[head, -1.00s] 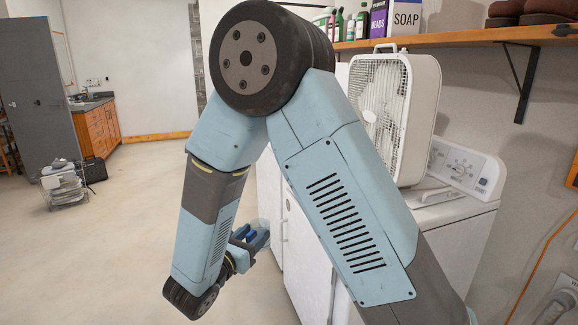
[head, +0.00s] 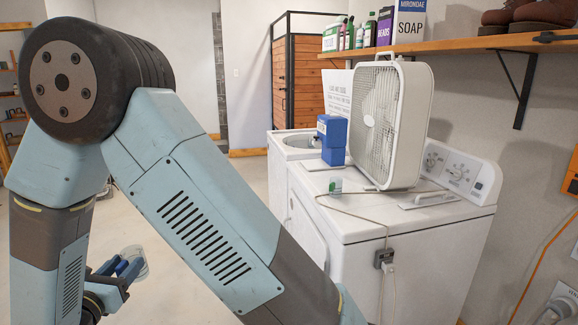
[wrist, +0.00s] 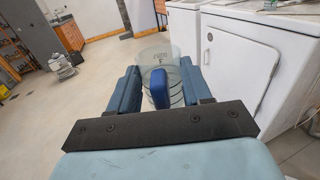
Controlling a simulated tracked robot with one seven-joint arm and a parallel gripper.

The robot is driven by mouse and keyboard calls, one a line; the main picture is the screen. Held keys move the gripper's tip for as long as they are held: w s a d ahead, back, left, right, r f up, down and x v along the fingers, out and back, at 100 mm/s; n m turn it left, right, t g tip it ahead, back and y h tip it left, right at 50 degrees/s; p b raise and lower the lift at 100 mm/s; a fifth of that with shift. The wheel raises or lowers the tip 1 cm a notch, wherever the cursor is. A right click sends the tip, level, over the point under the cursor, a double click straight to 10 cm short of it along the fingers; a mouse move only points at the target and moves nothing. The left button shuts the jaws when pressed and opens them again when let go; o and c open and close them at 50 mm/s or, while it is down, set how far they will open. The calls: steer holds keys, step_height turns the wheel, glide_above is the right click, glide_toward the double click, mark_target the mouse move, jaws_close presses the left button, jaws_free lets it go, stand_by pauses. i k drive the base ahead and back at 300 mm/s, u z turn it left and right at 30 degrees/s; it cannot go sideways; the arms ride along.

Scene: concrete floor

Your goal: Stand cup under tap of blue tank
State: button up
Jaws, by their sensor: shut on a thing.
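The blue tank (head: 333,138) stands on the white machines at their back left, left of the fan. My gripper (head: 122,268) is low at the left of the head view, in front of and below the machine tops. It is shut on a clear cup (head: 135,260). In the wrist view the clear ribbed cup (wrist: 152,57) lies between the fingers of my gripper (wrist: 157,85), with an upright blue piece, perhaps its handle, in the middle. The cup is held in the air, well apart from the tank.
A white box fan (head: 390,120) stands on the near machine (head: 400,210), with a cord across its top. A small green and white item (head: 335,185) lies near its front edge. A shelf (head: 450,40) with bottles and boxes is above. Open floor lies left.

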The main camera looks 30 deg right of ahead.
mark_target(312, 164)
steer(key=u, duration=0.25)
steer(key=i, duration=2.45)
steer(key=u, duration=0.8)
steer(key=i, duration=0.35)
steer(key=z, duration=3.35)
